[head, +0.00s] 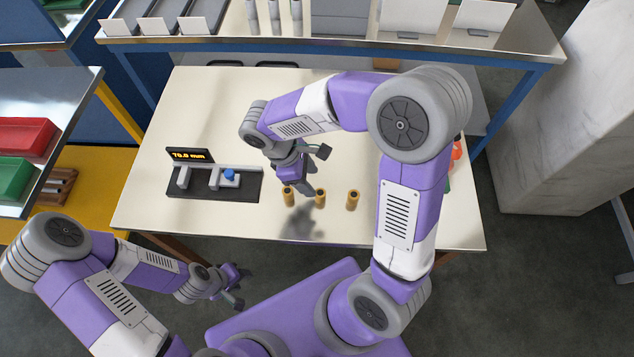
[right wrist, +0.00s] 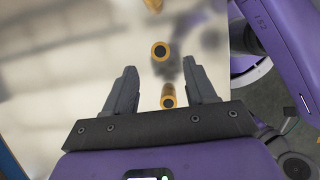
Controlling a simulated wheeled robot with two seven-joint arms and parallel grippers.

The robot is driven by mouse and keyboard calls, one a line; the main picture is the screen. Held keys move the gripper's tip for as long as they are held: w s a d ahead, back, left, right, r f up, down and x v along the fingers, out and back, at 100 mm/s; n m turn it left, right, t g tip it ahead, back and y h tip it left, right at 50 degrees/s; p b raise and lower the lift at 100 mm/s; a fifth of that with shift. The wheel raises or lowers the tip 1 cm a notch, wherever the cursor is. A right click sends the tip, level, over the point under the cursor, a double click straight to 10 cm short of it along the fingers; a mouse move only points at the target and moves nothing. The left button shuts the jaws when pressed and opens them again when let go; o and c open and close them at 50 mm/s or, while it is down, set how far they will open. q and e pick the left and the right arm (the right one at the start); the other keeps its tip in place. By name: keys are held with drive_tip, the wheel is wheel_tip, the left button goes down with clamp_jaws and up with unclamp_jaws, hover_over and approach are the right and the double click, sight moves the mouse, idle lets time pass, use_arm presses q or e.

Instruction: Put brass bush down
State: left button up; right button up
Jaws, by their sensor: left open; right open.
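Several brass bushes stand upright in a row near the table's front edge: a left bush (head: 288,196), a middle bush (head: 320,197) and a right bush (head: 353,199). My right gripper (head: 298,182) is open just above and behind the left and middle bushes. In the right wrist view its open fingers (right wrist: 162,67) frame one bush (right wrist: 168,97), partly cut off by the gripper body. A second bush (right wrist: 160,51) shows beyond near the fingertips, and a third (right wrist: 153,5) at the top edge. Neither finger visibly touches a bush. My left gripper (head: 235,285) is open and empty, off the table's front.
A gauge (head: 213,182) with a blue knob and a display (head: 188,156) reading about 70.0 mm stands left on the pale table (head: 190,110). A raised shelf (head: 340,45) with trays runs along the back. Red (head: 24,137) and green bins stand at far left.

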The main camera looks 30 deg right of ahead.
drive_tip(key=v, duration=0.4)
drive_tip(key=shift+p, duration=0.4)
